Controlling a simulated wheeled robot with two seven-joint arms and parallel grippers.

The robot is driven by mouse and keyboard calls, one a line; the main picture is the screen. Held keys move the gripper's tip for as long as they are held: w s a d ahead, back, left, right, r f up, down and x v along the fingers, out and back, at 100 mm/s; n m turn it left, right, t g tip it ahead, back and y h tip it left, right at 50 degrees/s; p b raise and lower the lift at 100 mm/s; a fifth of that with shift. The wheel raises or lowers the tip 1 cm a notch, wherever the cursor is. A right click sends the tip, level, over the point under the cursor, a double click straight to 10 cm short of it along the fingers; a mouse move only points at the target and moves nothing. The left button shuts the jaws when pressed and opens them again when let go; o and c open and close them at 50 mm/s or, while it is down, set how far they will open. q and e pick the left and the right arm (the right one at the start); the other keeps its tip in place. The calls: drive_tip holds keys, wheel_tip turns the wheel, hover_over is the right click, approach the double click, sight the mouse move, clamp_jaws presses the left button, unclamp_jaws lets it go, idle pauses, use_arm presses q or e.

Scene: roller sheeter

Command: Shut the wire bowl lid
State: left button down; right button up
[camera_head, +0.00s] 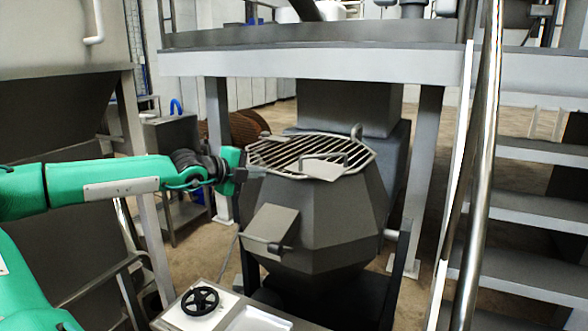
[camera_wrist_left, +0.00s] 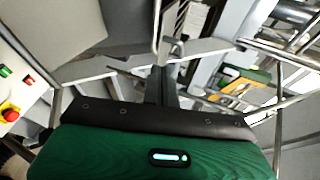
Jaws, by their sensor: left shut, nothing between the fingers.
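The wire lid (camera_head: 312,152) is a grid of metal bars in a polygonal frame. It lies roughly level over the top of the dark grey faceted bowl (camera_head: 335,215), with a flat plate (camera_head: 322,169) at its front. I cannot tell whether it is fully seated. My left gripper (camera_head: 241,174) is at the left edge of the lid, its fingers pointing toward the rim. In the left wrist view its fingers (camera_wrist_left: 161,84) are together, with nothing between them. I cannot tell whether they touch the lid. My right gripper is out of view.
A raised platform (camera_head: 315,62) stands behind the bowl. Metal stairs (camera_head: 525,205) and a handrail (camera_head: 478,165) rise at right. A panel with a black handwheel (camera_head: 200,301) is in front. A large grey hopper (camera_head: 60,120) is at left.

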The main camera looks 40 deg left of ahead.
use_arm(q)
drive_tip(key=p, duration=0.8)
approach(312, 172)
drive_tip(key=a, duration=0.1)
drive_tip(key=w, duration=0.1)
drive_tip(key=w+a, duration=0.1)
drive_tip(key=shift+a+f, duration=0.25)
drive_tip(key=shift+a, duration=0.1)
drive_tip(key=shift+p+x, duration=0.9)
drive_tip(key=shift+p, duration=0.15)
drive_tip(key=w+b, duration=0.1)
drive_tip(key=b, duration=0.3)
drive_tip(key=w+d+b, duration=0.1)
drive_tip(key=b, duration=0.4)
drive_tip(key=w+b, duration=0.1)
drive_tip(key=b, duration=0.4)
drive_tip(key=shift+w+d+f, duration=0.25)
drive_tip(key=shift+w+d, duration=0.1)
drive_tip(key=shift+d, duration=0.05)
drive_tip(key=shift+w+d+r, duration=0.2)
drive_tip(key=shift+w, duration=0.2)
drive_tip(key=shift+w+d+r, duration=0.15)
drive_tip(key=shift+w+d, duration=0.05)
drive_tip(key=shift+w, duration=0.15)
drive_tip(key=shift+w+d, duration=0.15)
drive_tip(key=shift+w, duration=0.25)
drive_tip(key=shift+f, duration=0.1)
